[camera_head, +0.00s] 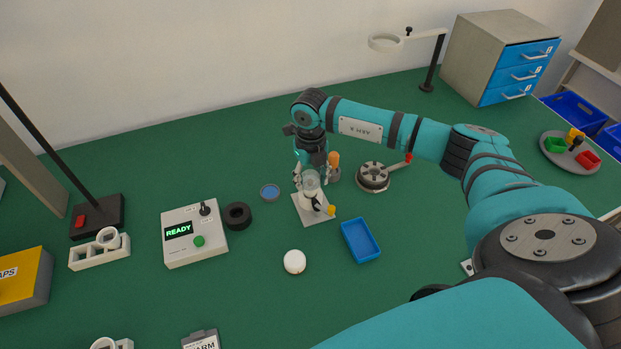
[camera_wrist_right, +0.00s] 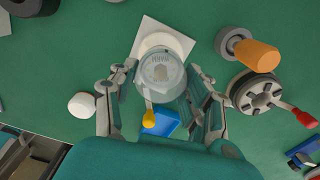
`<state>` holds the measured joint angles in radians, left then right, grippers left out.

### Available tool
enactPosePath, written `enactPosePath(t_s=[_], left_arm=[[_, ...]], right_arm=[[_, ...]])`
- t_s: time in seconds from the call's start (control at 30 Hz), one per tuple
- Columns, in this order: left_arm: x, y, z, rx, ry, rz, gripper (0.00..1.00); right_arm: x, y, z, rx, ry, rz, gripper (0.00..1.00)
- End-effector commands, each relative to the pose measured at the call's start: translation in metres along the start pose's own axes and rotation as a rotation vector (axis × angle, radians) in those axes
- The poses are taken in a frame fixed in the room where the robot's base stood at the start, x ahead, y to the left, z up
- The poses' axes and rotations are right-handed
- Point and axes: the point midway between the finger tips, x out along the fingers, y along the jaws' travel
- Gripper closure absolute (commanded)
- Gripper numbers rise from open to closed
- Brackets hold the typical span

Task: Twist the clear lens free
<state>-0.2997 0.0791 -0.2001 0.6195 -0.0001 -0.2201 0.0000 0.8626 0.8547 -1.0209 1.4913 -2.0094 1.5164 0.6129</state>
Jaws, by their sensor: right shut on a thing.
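The clear lens (camera_head: 310,184) is a transparent round cup on top of a fixture with a pale square base plate (camera_head: 318,217) near the middle of the green table. A yellow-tipped lever (camera_head: 331,210) sticks out at the fixture's side. My right gripper (camera_head: 311,178) comes down from above and is shut on the lens, one finger on each side. In the right wrist view the lens (camera_wrist_right: 162,72) sits between the fingers, with a white round body (camera_wrist_right: 156,42) behind it. I cannot tell whether the lens is seated or loose. My left gripper is not in view.
Close by are an orange-handled item (camera_head: 333,159), a round chuck with a red-tipped handle (camera_head: 373,177), a blue tray (camera_head: 360,240), a white round puck (camera_head: 294,261), a small blue dish (camera_head: 269,192), a black ring (camera_head: 237,216) and a READY control box (camera_head: 209,250). The front middle is mostly clear.

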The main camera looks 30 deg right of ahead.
Motion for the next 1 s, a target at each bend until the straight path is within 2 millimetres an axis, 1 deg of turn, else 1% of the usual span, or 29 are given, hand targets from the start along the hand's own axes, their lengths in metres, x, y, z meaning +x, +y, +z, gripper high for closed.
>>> enactPosePath(t_s=[0.03, 0.17, 0.37, 0.47, 0.6, 0.77, 1.0], left_arm=[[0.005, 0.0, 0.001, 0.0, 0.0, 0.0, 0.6], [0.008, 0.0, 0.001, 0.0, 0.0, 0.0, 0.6], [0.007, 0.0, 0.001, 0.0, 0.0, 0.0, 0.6], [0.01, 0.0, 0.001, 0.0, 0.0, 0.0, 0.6], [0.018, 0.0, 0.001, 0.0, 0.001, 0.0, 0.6], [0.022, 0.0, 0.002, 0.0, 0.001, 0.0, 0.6], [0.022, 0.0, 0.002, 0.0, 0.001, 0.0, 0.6]], right_arm=[[0.004, 0.0, -0.001, -0.041, 0.002, -0.001, 0.81], [0.003, 0.0, -0.001, -0.109, 0.002, 0.0, 0.81], [0.001, 0.0, -0.001, -0.125, 0.002, 0.001, 0.82], [0.002, 0.0, -0.001, -0.152, 0.001, 0.001, 0.82], [0.004, -0.001, 0.0, -0.259, 0.0, 0.0, 0.82], [0.002, -0.001, 0.0, -0.361, 0.001, 0.001, 0.82], [0.002, 0.0, -0.001, -0.385, 0.002, 0.001, 0.82]])
